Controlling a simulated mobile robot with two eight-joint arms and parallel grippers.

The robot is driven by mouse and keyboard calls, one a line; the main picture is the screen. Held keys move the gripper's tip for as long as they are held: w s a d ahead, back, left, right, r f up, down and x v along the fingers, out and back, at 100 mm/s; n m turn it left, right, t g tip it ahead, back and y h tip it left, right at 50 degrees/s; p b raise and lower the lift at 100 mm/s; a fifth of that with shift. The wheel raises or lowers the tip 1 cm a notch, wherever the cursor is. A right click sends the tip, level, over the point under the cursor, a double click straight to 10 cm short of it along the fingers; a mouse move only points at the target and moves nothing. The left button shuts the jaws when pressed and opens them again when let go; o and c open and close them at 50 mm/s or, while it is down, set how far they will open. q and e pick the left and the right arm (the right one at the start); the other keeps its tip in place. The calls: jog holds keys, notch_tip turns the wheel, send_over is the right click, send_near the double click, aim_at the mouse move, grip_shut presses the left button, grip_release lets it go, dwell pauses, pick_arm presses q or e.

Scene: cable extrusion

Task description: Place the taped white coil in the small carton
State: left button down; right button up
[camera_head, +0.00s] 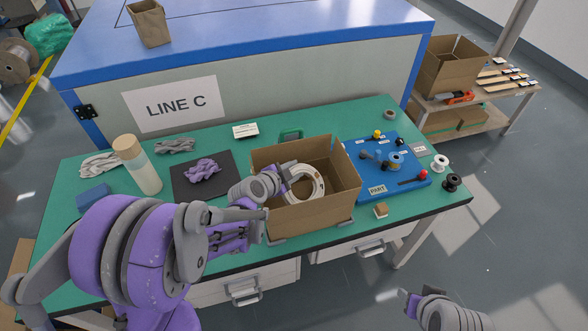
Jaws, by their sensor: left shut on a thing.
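The white coil (319,187) shows within the opening of the small open carton (315,214), toward its left side. I cannot tell whether it rests on the carton's floor. My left gripper (286,178) reaches over the carton's left wall and is shut on the coil's left edge. The fingertips are small and partly hidden by the wrist. The tape on the coil is hard to make out. My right gripper (408,299) is low at the bottom right, off the table's front and away from the carton; its jaw opening is unclear.
The green table (225,150) holds a blue parts board (408,187) right of the carton, with spools beyond it. A dark mat (186,186) with purple gloves (202,169) and a bottle (143,172) stand left. A small brown block (381,210) lies near the front edge.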

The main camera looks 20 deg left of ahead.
pick_arm(q)
jog(key=c, duration=0.5)
grip_release()
jog(key=shift+w, duration=0.1)
jog(key=shift+r, duration=0.25)
jog(key=shift+s+a+r+p, duration=0.15)
jog(key=shift+s+r+p, duration=0.3)
jog(key=shift+r, duration=0.3)
jog(key=shift+p+v, duration=0.6)
jog(key=shift+v, duration=4.9)
pick_arm(e)
jog(key=shift+w+r, duration=0.35)
jog(key=shift+r, duration=0.45)
jog(key=shift+w+r, duration=0.35)
jog(key=shift+r, duration=0.4)
pick_arm(q)
jog(key=shift+f, duration=0.1)
